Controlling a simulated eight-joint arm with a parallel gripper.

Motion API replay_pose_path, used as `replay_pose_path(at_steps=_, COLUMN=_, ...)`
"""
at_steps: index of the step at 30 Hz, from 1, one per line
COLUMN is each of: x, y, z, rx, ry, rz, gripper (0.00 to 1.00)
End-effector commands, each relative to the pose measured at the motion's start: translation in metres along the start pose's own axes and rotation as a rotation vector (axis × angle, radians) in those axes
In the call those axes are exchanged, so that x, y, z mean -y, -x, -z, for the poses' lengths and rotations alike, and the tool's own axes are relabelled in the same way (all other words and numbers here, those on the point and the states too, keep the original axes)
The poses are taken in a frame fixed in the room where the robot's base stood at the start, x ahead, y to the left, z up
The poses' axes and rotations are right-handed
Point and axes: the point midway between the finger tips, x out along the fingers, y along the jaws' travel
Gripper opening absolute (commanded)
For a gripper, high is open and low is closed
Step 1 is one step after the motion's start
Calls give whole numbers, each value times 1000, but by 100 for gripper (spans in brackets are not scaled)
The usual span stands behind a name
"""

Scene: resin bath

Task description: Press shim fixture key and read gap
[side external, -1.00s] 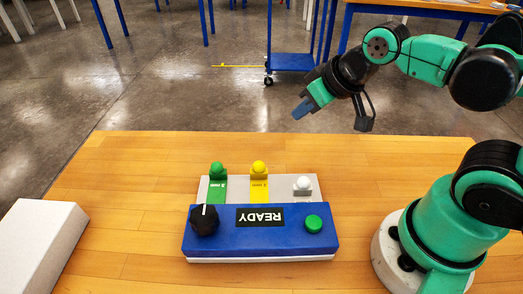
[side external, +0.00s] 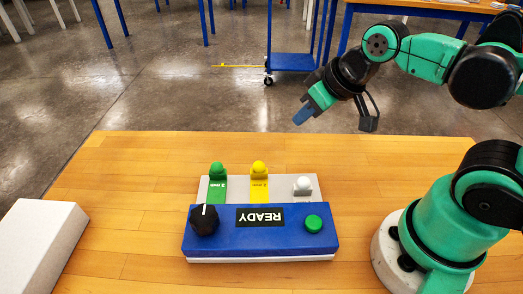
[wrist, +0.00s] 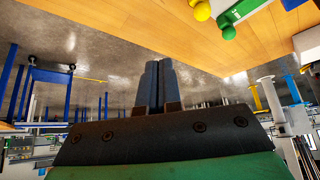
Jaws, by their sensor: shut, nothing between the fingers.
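The blue fixture (side external: 260,247) sits on the wooden table, with a black display (side external: 260,217) that reads READY, upside down in the side view. A black knob (side external: 204,219) is at its left and a round green button (side external: 314,223) at its right. Behind it, on a grey plate, stand a green-knobbed shim (side external: 217,184), a yellow-knobbed shim (side external: 259,182) and a white knob (side external: 303,185). My gripper (side external: 297,119) is shut and empty, in the air beyond the far side of the fixture. In the wrist view its fingers (wrist: 158,82) are together.
A white block (side external: 40,245) lies at the table's left. The wooden table (side external: 130,165) is clear around the fixture. A blue cart (side external: 293,62) stands on the floor behind. The wrist view also shows the yellow knob (wrist: 202,11) and green knob (wrist: 228,32).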

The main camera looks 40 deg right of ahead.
Motion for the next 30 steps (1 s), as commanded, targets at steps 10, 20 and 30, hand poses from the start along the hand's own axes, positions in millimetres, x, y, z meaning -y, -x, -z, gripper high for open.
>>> replay_pose_path(at_steps=10, x=64, y=37, z=-52, rx=333, ry=528, rz=546, gripper=0)
replay_pose_path(at_steps=20, x=90, y=78, z=-68, rx=331, ry=830, rz=932, gripper=0)
replay_pose_path(at_steps=30, x=91, y=77, z=-68, rx=329, ry=836, rz=937, gripper=0)
